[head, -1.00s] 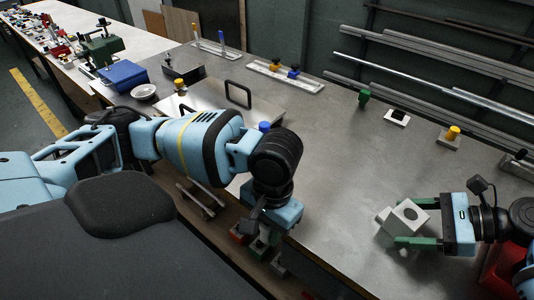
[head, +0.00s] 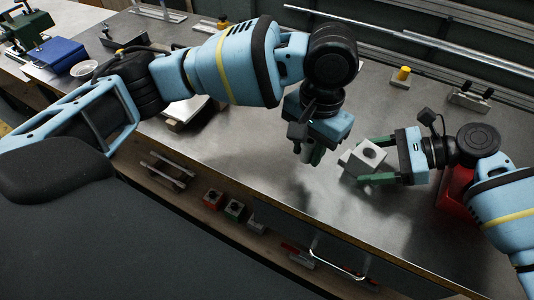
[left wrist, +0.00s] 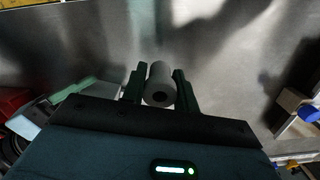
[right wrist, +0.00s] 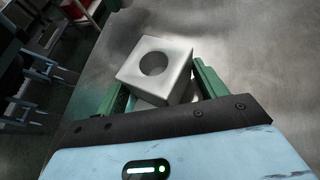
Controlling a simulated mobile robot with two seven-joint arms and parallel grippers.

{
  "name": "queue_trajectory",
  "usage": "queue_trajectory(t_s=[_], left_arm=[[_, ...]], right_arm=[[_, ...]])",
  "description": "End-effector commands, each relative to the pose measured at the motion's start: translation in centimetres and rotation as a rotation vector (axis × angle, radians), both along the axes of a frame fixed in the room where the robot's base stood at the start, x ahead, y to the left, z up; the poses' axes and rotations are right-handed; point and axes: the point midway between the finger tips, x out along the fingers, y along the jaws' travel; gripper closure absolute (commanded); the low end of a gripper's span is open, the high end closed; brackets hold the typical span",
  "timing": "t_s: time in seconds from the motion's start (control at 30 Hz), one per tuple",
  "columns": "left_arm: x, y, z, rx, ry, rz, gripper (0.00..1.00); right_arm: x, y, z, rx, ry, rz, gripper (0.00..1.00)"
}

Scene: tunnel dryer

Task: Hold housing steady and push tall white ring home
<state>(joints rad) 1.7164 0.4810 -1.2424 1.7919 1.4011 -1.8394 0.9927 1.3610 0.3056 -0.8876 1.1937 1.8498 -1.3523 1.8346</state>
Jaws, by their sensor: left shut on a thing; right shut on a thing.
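The housing is a pale grey block (head: 376,154) with a round bore in one face. My right gripper (head: 368,162) is shut on it, its green fingers on two sides. In the right wrist view the housing (right wrist: 129,69) sits tilted between the fingers, its bore open and empty. The tall white ring (left wrist: 160,78) is a pale cylinder with a dark hole in its end, between the fingers of my left gripper, which is shut on it. In the head view my left gripper (head: 312,154) points down, just left of the housing and apart from it; the ring is mostly hidden there.
A red bin (head: 454,190) stands beside my right arm. A yellow-topped fixture (head: 402,77) and a dark-pegged block (head: 470,97) stand at the back, before metal rails. Small blocks lie on the shelf below the table's front edge. The table's middle is mostly clear.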

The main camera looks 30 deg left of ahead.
Motion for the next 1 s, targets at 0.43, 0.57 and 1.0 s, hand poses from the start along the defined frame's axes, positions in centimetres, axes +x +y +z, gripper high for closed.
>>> queue_trajectory(t_s=[0.43,0.57,1.0], left_arm=[[6.3,-9.6,7.0,-0.015,-0.055,-0.092,0.96],[6.7,-10.6,7.8,-0.018,-0.059,-0.101,0.96],[6.8,-10.9,8.0,-0.020,-0.061,-0.105,0.96]], right_arm=[[0.0,0.0,0.0,0.000,0.000,0.000,0.49],[0.0,0.0,0.0,0.000,0.001,0.000,0.49],[0.0,0.0,0.0,0.000,0.000,0.000,0.49]])
